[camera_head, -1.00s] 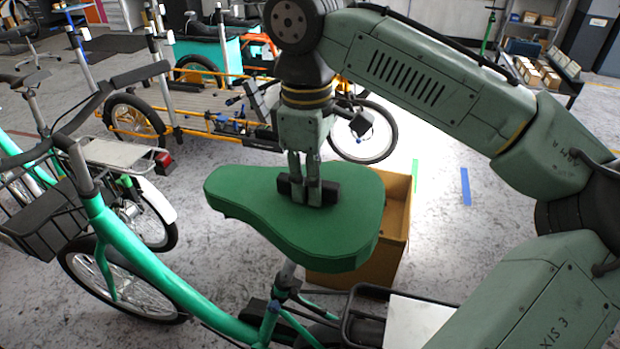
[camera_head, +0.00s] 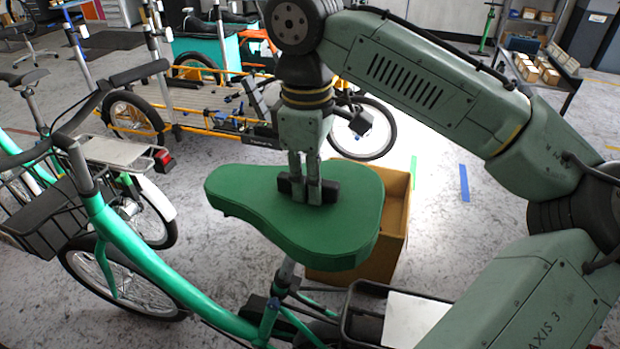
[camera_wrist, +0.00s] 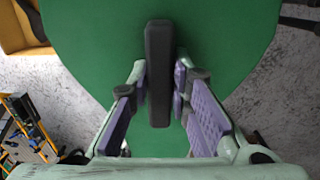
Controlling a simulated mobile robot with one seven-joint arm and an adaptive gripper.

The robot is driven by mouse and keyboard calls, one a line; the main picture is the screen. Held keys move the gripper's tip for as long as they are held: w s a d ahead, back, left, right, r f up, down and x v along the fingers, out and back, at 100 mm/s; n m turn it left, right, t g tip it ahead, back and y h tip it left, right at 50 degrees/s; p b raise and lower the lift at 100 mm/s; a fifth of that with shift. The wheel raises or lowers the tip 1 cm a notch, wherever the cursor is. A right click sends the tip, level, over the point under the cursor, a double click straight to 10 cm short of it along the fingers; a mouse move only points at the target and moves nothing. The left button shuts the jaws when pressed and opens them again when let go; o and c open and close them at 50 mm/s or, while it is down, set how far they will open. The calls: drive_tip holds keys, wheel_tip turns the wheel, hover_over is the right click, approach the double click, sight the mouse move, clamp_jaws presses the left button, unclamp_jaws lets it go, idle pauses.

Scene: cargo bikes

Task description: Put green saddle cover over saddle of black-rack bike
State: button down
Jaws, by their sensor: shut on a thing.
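The green saddle cover (camera_head: 335,229) sits at the top of the seat post of the green bike (camera_head: 130,258) that has a black rear rack (camera_head: 362,290). Its broad end faces right and its nose points left, towards the handlebar. It hides the saddle, so I cannot tell how fully it is seated. My gripper (camera_head: 312,190) points down and is shut on the black grip block on top of the cover. In the wrist view the black block (camera_wrist: 158,75) stands between my finger pads, with the green cover (camera_wrist: 230,40) beneath.
An open cardboard box (camera_head: 395,225) stands on the floor behind the cover. A second bike with a pale rack (camera_head: 118,150) is at the left. A yellow cargo bike (camera_head: 205,125) stands behind.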

drive_tip(key=shift+d+f+b, duration=0.1)
drive_tip(key=shift+f+b, duration=0.7)
drive_tip(key=shift+f, duration=1.05)
drive_tip(key=c, duration=1.4)
unclamp_jaws()
drive_tip(key=shift+r, duration=0.15)
